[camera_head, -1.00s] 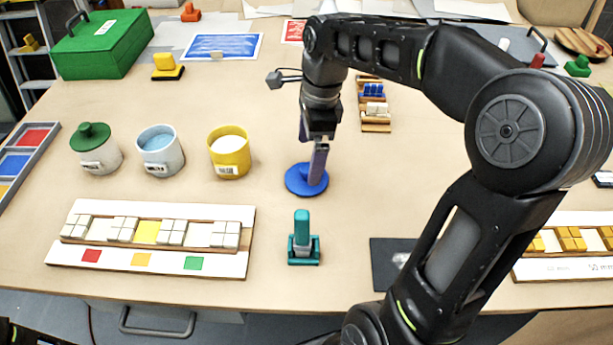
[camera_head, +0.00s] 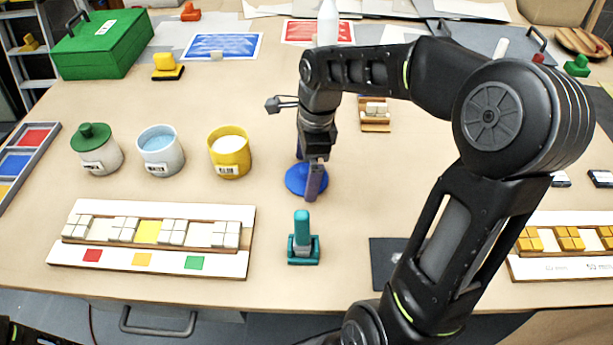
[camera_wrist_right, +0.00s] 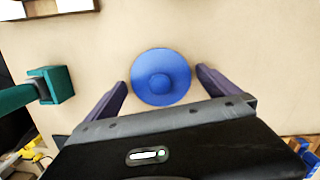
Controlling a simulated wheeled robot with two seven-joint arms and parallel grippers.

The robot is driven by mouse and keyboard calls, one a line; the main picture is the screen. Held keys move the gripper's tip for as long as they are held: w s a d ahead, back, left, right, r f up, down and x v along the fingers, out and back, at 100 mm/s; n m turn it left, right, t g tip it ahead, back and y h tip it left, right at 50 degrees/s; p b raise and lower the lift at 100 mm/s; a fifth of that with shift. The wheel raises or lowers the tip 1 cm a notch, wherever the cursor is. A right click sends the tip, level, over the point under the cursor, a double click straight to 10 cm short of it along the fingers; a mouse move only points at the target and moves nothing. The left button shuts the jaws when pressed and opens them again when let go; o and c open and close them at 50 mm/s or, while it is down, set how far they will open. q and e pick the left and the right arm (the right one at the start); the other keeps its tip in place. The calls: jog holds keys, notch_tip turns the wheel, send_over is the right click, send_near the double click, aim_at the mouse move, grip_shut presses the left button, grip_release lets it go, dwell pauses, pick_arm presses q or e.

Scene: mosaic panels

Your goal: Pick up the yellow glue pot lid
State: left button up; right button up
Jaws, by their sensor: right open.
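A blue disc-shaped lid with a round knob (camera_head: 297,181) lies on the table under my right gripper (camera_head: 311,194). In the right wrist view, the blue lid (camera_wrist_right: 160,72) shows between the two spread fingers of the right gripper (camera_wrist_right: 162,80), with nothing held. Contact cannot be told. The yellow pot (camera_head: 229,153) stands open at the left, with white contents. The blue-white pot (camera_head: 160,152) beside it is also open. The green-lidded pot (camera_head: 96,150) is covered. I see no lid that is clearly yellow. My left gripper does not show.
A teal tool in a stand (camera_head: 303,240) is close in front of the blue lid. A tile panel (camera_head: 150,238) lies front left. Wooden racks with tiles (camera_head: 376,115) lie behind the gripper. A green box (camera_head: 103,45) is back left. Table between pots and lid is clear.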

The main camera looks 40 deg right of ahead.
aim_at(306, 168)
jog(key=c, duration=1.2)
notch_tip(306, 168, up, 10)
jog(key=shift+r, duration=0.1)
dwell(0.8)
